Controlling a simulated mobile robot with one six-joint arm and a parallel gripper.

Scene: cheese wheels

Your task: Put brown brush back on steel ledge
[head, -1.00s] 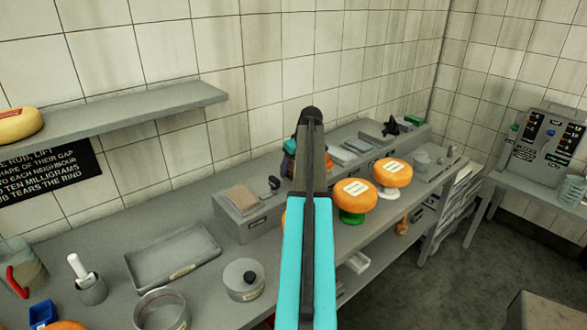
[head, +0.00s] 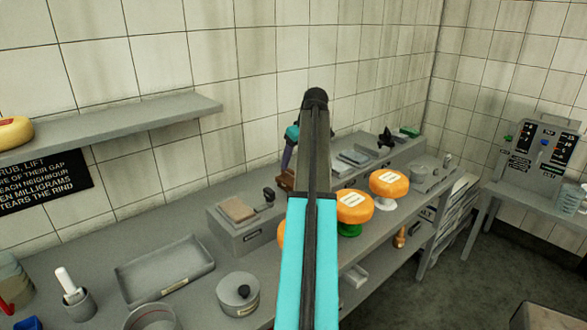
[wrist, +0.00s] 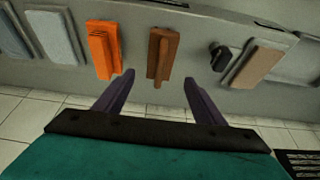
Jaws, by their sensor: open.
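The brown brush (wrist: 163,55) lies on the grey steel ledge (wrist: 205,22), between an orange block-shaped piece and a dark knob in the wrist view. In the head view the brown brush (head: 287,180) shows on the ledge beside my arm, partly hidden by it. My gripper (wrist: 155,82) is open, its two purple fingers apart with nothing between them. The brush is just beyond the fingertips, lined up with the gap. In the head view my gripper (head: 288,160) is above the brush, mostly behind my arm.
An orange piece (wrist: 103,48) stands close left of the brush in the wrist view. A brown-topped pad (head: 237,209) and orange cheese wheels (head: 389,183) are near my arm. A grey tray (head: 165,267) and lidded pot (head: 238,293) stand on the bench.

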